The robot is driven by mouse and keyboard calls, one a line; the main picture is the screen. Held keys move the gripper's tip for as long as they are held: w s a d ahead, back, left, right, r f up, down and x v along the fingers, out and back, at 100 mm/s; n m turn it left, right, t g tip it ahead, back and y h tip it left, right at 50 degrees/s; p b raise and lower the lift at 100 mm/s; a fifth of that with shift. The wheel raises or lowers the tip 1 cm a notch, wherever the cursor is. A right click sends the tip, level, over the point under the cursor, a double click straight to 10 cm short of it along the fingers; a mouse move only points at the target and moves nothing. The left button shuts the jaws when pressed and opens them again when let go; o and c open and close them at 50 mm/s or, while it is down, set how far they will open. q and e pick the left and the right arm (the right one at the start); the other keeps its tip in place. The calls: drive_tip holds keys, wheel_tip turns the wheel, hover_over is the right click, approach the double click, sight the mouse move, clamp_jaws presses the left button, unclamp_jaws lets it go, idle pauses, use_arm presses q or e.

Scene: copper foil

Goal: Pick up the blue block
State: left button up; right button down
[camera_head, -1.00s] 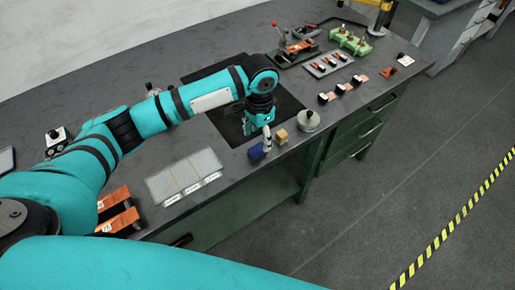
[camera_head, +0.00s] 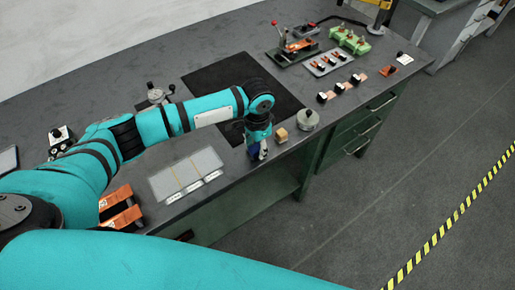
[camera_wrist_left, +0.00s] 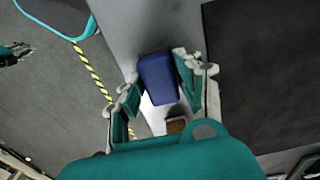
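The blue block (camera_head: 253,153) stands near the front edge of the workbench, partly hidden by my left gripper (camera_head: 259,149) in the head view. In the left wrist view, the blue block (camera_wrist_left: 158,78) shows between the two fingertips of my left gripper (camera_wrist_left: 156,76). The fingers are apart, one on each side of the block, with the right finger very close to it. I cannot tell whether either finger touches it.
A small tan block (camera_head: 282,135) stands just right of the gripper, with a round metal weight (camera_head: 308,119) beyond it. A pale divided panel (camera_head: 186,175) lies to the left. A black mat (camera_head: 215,80) lies behind. The bench's front edge is close.

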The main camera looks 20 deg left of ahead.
sight(258, 146)
use_arm(q)
clamp_jaws()
drive_tip(key=shift+r+b, duration=0.3)
drive_tip(key=shift+r, duration=0.35)
wheel_tip(258, 146, up, 2)
drive_tip(key=shift+r+b, duration=0.15)
drive_tip(key=shift+b, duration=0.2)
drive_tip(key=s+d+b, duration=0.1)
drive_tip(key=s+d, duration=0.2)
drive_tip(key=d, duration=0.4)
drive_tip(key=s+d+r+b, duration=0.1)
drive_tip(key=s+d+b, duration=0.1)
drive_tip(key=s+d, duration=0.2)
drive_tip(key=shift+d+r, duration=0.2)
drive_tip(key=shift+d, duration=1.5)
